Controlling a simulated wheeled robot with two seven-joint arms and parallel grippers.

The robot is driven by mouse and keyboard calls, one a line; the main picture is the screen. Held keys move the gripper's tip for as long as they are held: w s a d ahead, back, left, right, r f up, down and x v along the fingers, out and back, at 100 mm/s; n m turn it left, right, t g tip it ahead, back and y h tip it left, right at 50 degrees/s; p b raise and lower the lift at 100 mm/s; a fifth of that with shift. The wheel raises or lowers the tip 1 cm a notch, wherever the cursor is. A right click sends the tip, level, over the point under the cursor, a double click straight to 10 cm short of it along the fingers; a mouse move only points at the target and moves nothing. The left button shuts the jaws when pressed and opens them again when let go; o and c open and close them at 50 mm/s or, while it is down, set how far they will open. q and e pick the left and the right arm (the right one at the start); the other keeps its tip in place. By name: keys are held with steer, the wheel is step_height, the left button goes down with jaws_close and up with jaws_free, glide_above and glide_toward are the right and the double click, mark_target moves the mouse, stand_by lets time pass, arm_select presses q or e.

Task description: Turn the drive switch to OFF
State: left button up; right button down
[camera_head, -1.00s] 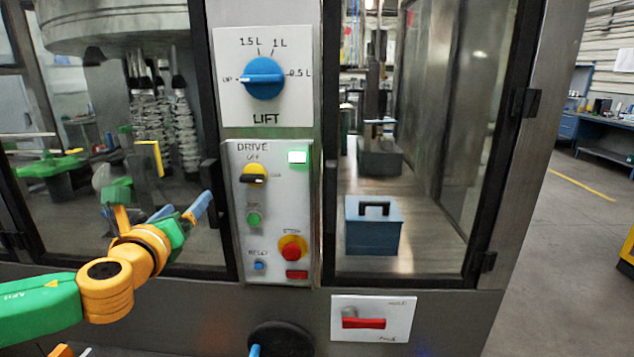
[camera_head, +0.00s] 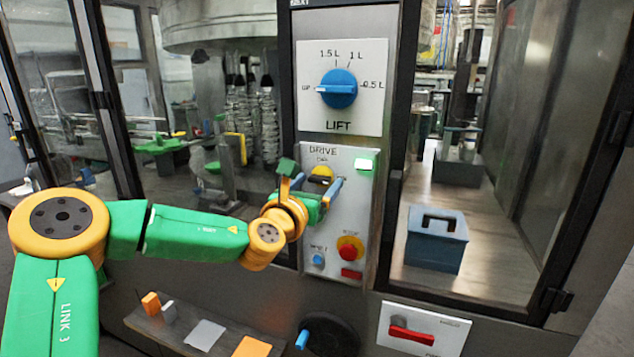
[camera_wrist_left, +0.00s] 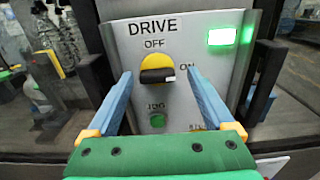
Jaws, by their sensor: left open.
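The drive switch (camera_head: 321,174) is a yellow knob with a black handle on the grey drive panel (camera_head: 345,215). In the left wrist view the switch (camera_wrist_left: 152,61) has its handle level, with its white mark at the right end, towards ON; OFF is printed above it. My left gripper (camera_head: 310,182) is open in front of the panel, partly covering it in the head view. In the left wrist view its blue fingers (camera_wrist_left: 159,75) stand left and right of the switch, with nothing held. I cannot tell how far the tips are from the panel. My right gripper is not in view.
A green lamp (camera_head: 366,165) is lit beside the DRIVE label. A green JOG button (camera_wrist_left: 157,120) sits below the switch. The red stop button (camera_head: 350,248) and blue reset button (camera_head: 318,260) are lower. The blue lift knob (camera_head: 338,90) is above. Dark door handles flank the panel.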

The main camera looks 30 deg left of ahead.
arm_select(q)
steer(key=shift+w+a+f, duration=0.15)
steer(key=shift+a, duration=0.15)
steer(key=shift+c, duration=1.1)
steer(key=c, duration=1.1)
steer(key=n+b, duration=0.2)
steer(key=b, duration=0.1)
steer(key=shift+f+n, duration=0.15)
steer(key=shift+n, duration=0.25)
steer(key=shift+c, duration=0.2)
steer(key=n+b, duration=0.3)
steer(key=n, duration=0.1)
steer(key=n+b, duration=0.3)
steer(key=n, duration=0.2)
steer(key=shift+n, duration=0.4)
steer(key=n+b, duration=0.2)
steer(key=n, duration=0.3)
steer(key=shift+n, duration=0.4)
